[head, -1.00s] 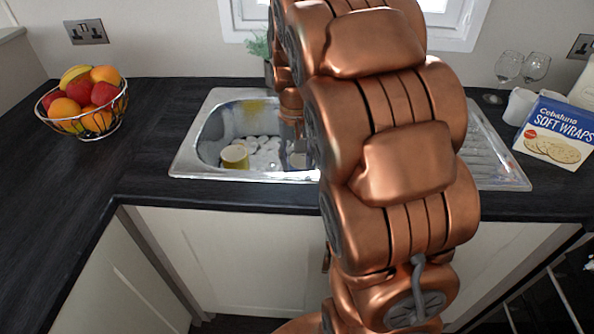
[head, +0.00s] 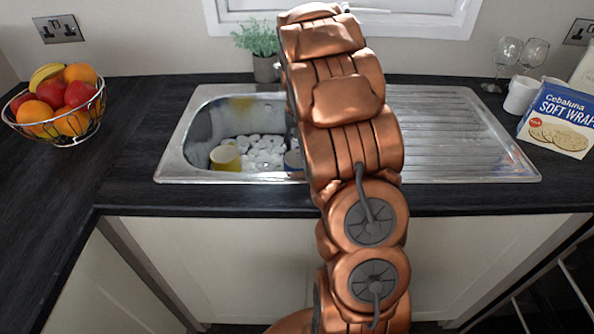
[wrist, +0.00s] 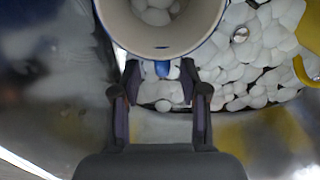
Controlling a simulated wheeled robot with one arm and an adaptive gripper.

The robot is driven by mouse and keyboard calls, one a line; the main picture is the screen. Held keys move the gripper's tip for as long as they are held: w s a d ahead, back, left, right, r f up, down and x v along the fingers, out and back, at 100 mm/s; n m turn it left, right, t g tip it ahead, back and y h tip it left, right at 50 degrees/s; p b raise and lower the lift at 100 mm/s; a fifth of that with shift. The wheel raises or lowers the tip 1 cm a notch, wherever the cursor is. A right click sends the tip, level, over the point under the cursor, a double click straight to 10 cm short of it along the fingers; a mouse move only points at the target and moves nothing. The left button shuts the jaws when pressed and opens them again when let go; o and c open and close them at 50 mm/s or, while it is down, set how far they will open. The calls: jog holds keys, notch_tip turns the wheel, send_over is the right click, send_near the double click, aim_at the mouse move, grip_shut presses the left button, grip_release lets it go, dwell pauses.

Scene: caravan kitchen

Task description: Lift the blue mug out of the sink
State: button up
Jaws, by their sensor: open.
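The blue mug stands in the sink (head: 205,110) among white pebbles. In the wrist view its blue-rimmed, pale opening (wrist: 165,38) fills the top middle, and its blue handle (wrist: 162,69) points toward my gripper. In the head view only a small part of the mug (head: 292,160) shows beside my arm. My gripper (wrist: 160,78) is open, with its two fingers on either side of the handle. I cannot tell whether either finger touches it. My gripper is hidden behind my arm in the head view.
A yellow mug (head: 225,157) stands in the sink left of the blue mug. A potted plant (head: 262,45) stands behind the sink. The drainer (head: 455,130) on the right is bare. A fruit bowl (head: 60,112) sits left.

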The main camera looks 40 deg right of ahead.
aim_at(298, 159)
jog(key=shift+s+a+f+p, duration=0.15)
jog(key=shift+f+p, duration=0.15)
jog(key=shift+f, duration=1)
jog(key=shift+a+f+p, duration=0.1)
jog(key=shift+f+p, duration=0.15)
jog(key=shift+f, duration=1.05)
jog(key=shift+c, duration=0.3)
grip_shut()
